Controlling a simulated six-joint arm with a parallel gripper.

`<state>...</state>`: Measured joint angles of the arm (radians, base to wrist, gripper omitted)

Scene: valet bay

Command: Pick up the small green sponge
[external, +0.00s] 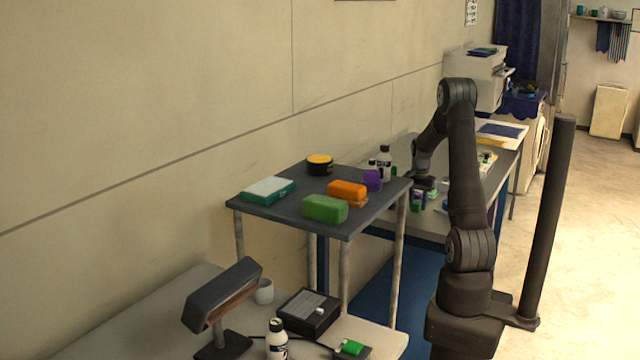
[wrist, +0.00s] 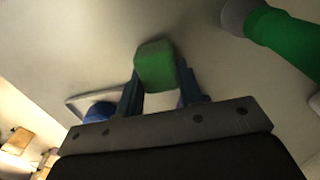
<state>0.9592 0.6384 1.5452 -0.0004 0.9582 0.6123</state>
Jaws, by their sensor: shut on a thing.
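The small green sponge (wrist: 155,66) shows in the wrist view as a green block between the two fingers of my gripper (wrist: 157,78). The fingers touch it on both sides and are shut on it. In the external view my gripper (external: 424,186) is low over the long table behind the shelf. The sponge is too small and too crowded by other items there to make out clearly. Whether it touches the tabletop I cannot tell.
In the wrist view a green bottle (wrist: 284,40) lies at upper right and a blue round thing (wrist: 98,112) at left. In the external view a bigger green block (external: 325,208), an orange block (external: 347,190) and a purple item (external: 372,180) are on the grey shelf (external: 275,212).

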